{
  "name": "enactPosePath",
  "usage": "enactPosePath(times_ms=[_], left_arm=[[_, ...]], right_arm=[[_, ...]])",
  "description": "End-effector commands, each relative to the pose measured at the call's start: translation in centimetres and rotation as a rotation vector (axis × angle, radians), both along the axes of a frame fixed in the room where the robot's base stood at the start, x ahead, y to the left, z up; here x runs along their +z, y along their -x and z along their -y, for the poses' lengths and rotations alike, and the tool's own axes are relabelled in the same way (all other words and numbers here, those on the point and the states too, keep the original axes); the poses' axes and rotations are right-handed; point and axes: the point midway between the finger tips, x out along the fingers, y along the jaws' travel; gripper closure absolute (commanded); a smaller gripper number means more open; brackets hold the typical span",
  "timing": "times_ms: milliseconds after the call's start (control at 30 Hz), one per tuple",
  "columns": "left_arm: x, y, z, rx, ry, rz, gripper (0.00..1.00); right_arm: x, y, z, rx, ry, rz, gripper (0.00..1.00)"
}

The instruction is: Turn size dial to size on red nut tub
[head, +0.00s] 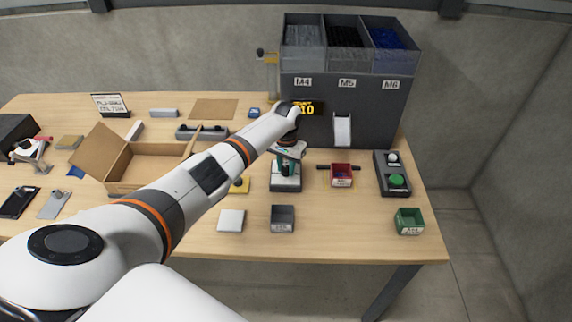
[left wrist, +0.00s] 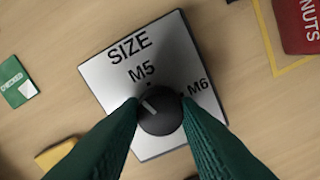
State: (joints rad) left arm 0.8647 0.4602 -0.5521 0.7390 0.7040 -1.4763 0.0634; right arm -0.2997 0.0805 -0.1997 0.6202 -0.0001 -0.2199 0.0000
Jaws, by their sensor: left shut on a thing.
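The size dial is a black knob (left wrist: 162,120) on a light square plate (left wrist: 105,72) marked SIZE, M5 and M6. Its white pointer line slants toward the upper left, left of the M5 mark; any label there is hidden by a finger. My left gripper (left wrist: 160,106) is shut on the knob, one green finger on each side. In the head view my left gripper (head: 289,164) reaches down over the dial box (head: 286,186). The red nut tub (head: 342,176) stands right of it, and its corner shows in the left wrist view (left wrist: 298,28); its size is unreadable.
The feeder (head: 350,113) with M4, M5 and M6 bins stands behind, with a lit display (head: 306,108). A button box (head: 393,180), green tub (head: 409,221), grey tub (head: 283,218) and open cardboard box (head: 120,180) surround the dial.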

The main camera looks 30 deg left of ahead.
Motion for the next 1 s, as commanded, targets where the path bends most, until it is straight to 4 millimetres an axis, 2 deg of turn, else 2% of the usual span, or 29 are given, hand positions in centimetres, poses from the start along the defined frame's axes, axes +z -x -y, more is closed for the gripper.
enactPosePath(times_ms=[1000], left_arm=[[-0.02, -0.05, 0.02, -0.966, 0.001, 0.002, 0.93]], right_arm=[[-0.06, 0.00, -0.11, 0.000, -0.001, 0.000, 0.64]])
